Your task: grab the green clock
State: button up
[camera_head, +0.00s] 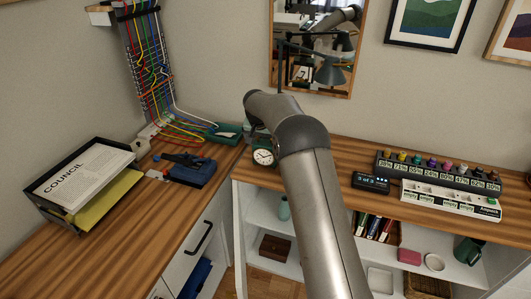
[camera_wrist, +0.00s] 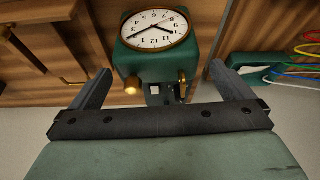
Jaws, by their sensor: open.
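The green clock (camera_head: 263,157) stands on the wooden desk near the back corner, its white face showing just left of my arm. My gripper (camera_wrist: 160,73) is open, with one dark finger on each side of the clock's lower part in the picture. I see gaps on both sides and no clear contact. In the head view my arm hides the gripper.
A green holder with cables (camera_head: 226,131) lies left of the clock. A blue-black device (camera_head: 184,170) and a paper tray (camera_head: 63,215) are farther left. A small black display (camera_head: 370,183) and a white labelled strip (camera_head: 450,198) lie right. A mirror (camera_head: 352,75) hangs behind.

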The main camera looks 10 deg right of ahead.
aim_at(265, 153)
jog(key=shift+s+p+x, duration=0.15)
jog(key=shift+p+x, duration=0.3)
jog(key=shift+x, duration=0.9)
jog(key=shift+s+p+x, duration=0.15)
jog(key=shift+p+x, duration=0.25)
jog(key=shift+x, duration=0.9)
jog(key=c, duration=1)
jog(key=shift+o, duration=0.2)
